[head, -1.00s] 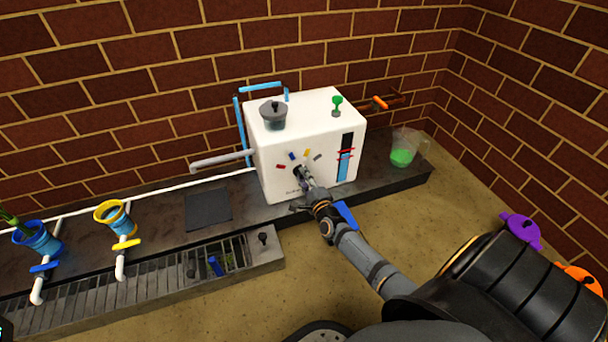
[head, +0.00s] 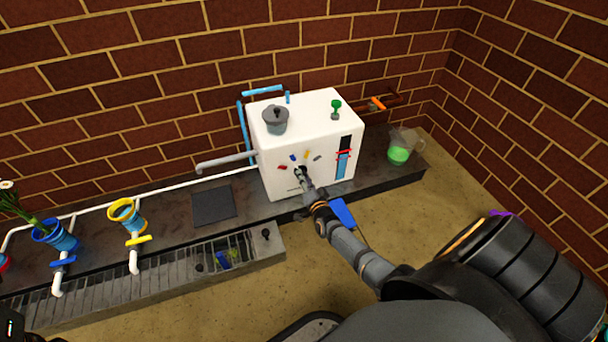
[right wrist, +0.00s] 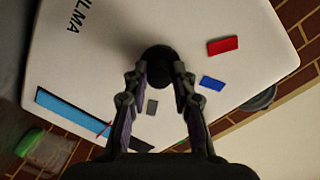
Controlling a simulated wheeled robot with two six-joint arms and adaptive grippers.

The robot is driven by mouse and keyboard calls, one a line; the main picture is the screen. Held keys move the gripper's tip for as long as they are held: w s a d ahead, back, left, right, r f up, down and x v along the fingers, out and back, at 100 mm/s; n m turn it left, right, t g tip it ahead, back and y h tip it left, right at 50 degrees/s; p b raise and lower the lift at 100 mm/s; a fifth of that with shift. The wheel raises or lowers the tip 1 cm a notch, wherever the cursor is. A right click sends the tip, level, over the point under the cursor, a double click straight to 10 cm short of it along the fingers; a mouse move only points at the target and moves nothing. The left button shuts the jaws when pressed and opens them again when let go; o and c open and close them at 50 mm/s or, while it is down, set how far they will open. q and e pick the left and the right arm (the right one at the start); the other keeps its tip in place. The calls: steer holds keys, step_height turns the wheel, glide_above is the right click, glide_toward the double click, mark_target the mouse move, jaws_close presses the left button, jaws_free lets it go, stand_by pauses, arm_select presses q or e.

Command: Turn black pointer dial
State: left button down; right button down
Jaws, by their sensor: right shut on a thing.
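The black pointer dial (right wrist: 158,57) is on the front of a white box machine (head: 335,125). Coloured marks surround it: red (right wrist: 222,46), blue (right wrist: 211,83), grey (right wrist: 152,107) and, in the head view, yellow (head: 307,155). My right gripper (right wrist: 160,72) is shut on the dial, with one finger on each side. In the head view the right gripper (head: 302,176) covers most of the dial. I cannot tell which mark its pointer faces.
A lidded grey pot (head: 275,123) and a green knob (head: 336,105) are on top of the machine. A jug of green liquid (head: 399,152) stands right of it. Blue (head: 62,238) and yellow (head: 128,218) pots with valves are at left. A dark grating (head: 130,285) runs along the front.

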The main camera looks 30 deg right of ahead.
steer(key=shift+n+h+p, duration=0.3)
steer(key=shift+n+p, duration=0.7)
steer(key=shift+n, duration=1.8)
steer(key=shift+f, duration=0.1)
steer(key=c, duration=1.1)
jaws_free()
steer(key=v, duration=1.2)
